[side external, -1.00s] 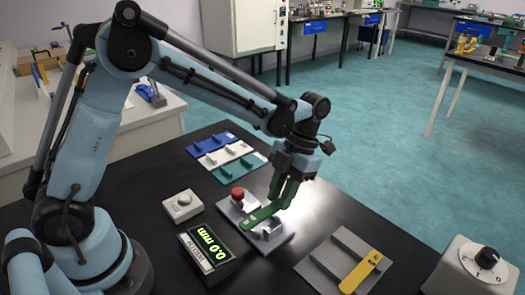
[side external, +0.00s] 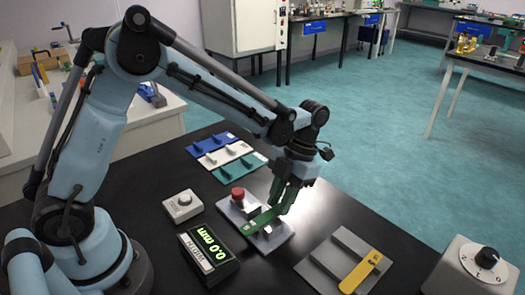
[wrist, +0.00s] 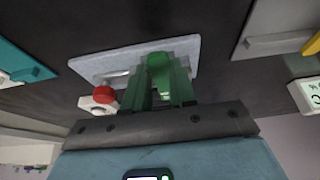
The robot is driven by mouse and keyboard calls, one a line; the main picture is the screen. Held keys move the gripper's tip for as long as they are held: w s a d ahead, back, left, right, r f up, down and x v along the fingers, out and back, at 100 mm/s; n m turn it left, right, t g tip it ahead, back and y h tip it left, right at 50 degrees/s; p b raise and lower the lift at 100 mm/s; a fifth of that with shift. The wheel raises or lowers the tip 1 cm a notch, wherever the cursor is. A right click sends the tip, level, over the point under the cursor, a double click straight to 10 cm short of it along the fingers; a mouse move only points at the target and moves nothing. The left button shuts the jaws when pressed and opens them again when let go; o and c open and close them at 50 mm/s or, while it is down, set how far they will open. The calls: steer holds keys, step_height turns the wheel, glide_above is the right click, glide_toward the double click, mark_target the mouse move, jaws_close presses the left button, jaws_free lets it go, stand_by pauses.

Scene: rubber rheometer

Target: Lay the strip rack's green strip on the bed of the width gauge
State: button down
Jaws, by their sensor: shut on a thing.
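In the wrist view my gripper (wrist: 160,98) has green fingers shut on the green strip (wrist: 160,72), with the gauge plate (wrist: 92,66) behind and the red knob (wrist: 104,95) to the left. The gauge display (side external: 209,250) reads 0.0 mm.
A grey rack (side external: 330,262) with a yellow strip (side external: 361,271) lies to the right. Blue, white and teal trays (side external: 222,158) lie behind. A box with a dial (side external: 183,207) is at left, and a larger box with a black knob (side external: 474,270) is at front right.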

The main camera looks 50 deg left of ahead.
steer(key=shift+f, duration=0.35)
steer(key=c, duration=0.8)
jaws_free()
steer(key=shift+c, duration=0.2)
steer(key=v, duration=1.2)
steer(key=shift+r, duration=0.1)
